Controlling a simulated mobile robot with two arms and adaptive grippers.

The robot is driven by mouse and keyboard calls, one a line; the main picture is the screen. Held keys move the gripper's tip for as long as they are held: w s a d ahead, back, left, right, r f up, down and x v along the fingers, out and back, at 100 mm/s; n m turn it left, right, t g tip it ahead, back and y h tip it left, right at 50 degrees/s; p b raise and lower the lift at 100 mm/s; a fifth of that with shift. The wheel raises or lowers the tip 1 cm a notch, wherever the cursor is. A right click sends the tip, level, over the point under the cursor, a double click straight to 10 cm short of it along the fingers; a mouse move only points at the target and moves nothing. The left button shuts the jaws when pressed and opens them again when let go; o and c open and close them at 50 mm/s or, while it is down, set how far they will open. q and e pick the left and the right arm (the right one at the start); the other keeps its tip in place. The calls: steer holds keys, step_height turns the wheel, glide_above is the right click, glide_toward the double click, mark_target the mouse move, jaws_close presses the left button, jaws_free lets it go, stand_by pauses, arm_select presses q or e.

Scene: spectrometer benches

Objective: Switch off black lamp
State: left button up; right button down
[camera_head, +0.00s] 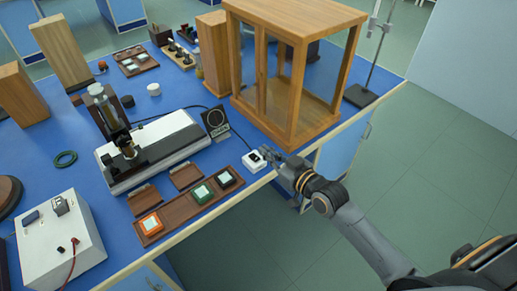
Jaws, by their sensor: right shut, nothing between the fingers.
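A small white switch box (254,161) with a black rocker on top sits at the front edge of the blue bench. My right gripper (275,160) is shut and empty, with its fingertips right beside the box's right side. I cannot tell whether they touch it. A black square plate with a round face (215,121) stands behind the box, beside the white-based instrument. I cannot tell for sure whether it is the black lamp, nor whether any lamp is lit. The rocker's position is too small to read. My left gripper is not in view.
A wood-framed glass case (290,125) stands just behind my right gripper. A wooden tray (150,225) with orange, green and black square items lies left of the switch box. A white-based instrument (160,150) and a white power box (58,245) stand further left. Floor is open at right.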

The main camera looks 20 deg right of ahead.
steer(key=shift+r+v, duration=0.2)
steer(key=shift+v, duration=0.95)
steer(key=shift+r+v, duration=0.2)
steer(key=shift+v, duration=0.9)
steer(key=shift+w, duration=0.1)
steer(key=s+d+f+m+g+h, duration=0.1)
steer(key=s+d+f+g, duration=0.15)
steer(key=f, duration=0.85)
steer(key=s+d+f+m+g+h, duration=0.15)
steer(key=s+f, duration=0.25)
steer(key=f, duration=0.7)
steer(key=s+d+f+g+h, duration=0.2)
steer(key=s+f, duration=0.1)
steer(key=f, duration=0.7)
steer(key=s+a+f+g, duration=0.1)
steer(key=s+f+g, duration=0.1)
steer(key=s+f, duration=0.5)
steer(key=s+a+f+g, duration=0.1)
steer(key=s+f+g, duration=0.2)
steer(key=s+f, duration=0.4)
steer(key=s+a+f+g, duration=0.1)
steer(key=s+f+g, duration=0.2)
steer(key=s, duration=1.5)
step_height(320, 180, down, 4)
steer(key=shift+s+a+f+n+h, duration=0.2)
steer(key=shift+a+n+h, duration=0.15)
steer(key=shift+n+h, duration=0.1)
